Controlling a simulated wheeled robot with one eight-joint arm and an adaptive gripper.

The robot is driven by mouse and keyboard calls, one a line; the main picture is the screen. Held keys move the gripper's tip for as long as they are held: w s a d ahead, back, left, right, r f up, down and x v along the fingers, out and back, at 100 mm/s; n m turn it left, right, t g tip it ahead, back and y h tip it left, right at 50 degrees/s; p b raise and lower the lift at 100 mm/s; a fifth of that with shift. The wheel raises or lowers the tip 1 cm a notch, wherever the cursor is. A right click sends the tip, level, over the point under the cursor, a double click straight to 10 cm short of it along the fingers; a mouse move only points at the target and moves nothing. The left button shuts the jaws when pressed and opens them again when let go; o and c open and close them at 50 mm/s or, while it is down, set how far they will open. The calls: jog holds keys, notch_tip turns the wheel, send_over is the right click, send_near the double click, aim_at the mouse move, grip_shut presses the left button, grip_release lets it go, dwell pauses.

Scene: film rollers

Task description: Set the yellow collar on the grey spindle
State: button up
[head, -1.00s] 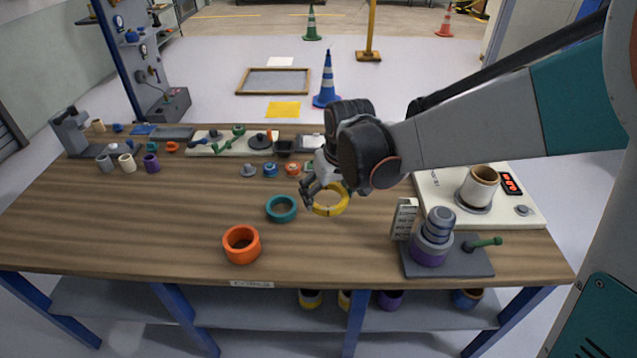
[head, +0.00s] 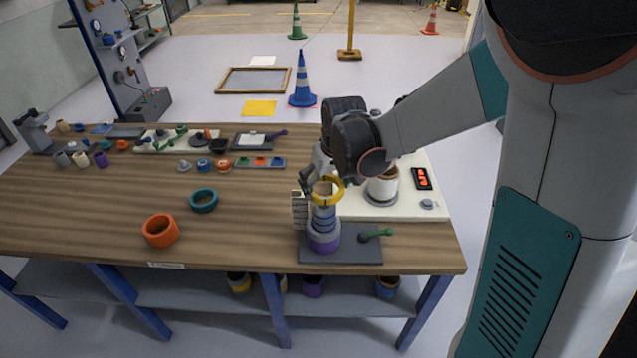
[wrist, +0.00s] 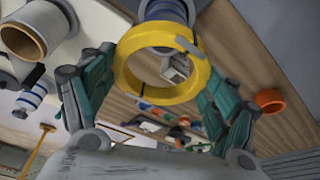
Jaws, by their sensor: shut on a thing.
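The yellow collar (head: 340,193) is held in my gripper (head: 318,186), tilted, just above the top of the grey spindle (head: 323,218). The spindle stands upright on a dark base plate (head: 345,254), with a purple collar (head: 323,243) around its foot. In the wrist view both fingers grip the yellow collar (wrist: 125,80) from its sides. The head view does not show clearly whether the collar touches the spindle.
A green-handled lever (head: 375,235) lies on the base plate, right of the spindle. A white card stand (head: 299,210) is close on its left. A white roller (head: 383,188) stands on a pale unit behind. Orange (head: 160,230) and teal (head: 203,200) rings lie left on open bench.

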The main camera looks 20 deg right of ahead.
jog(key=shift+f+b, duration=4.7)
jog(key=shift+f, duration=1.6)
jog(key=o, duration=1.1)
jog(key=v, duration=1.2)
jog(key=shift+s, duration=0.1)
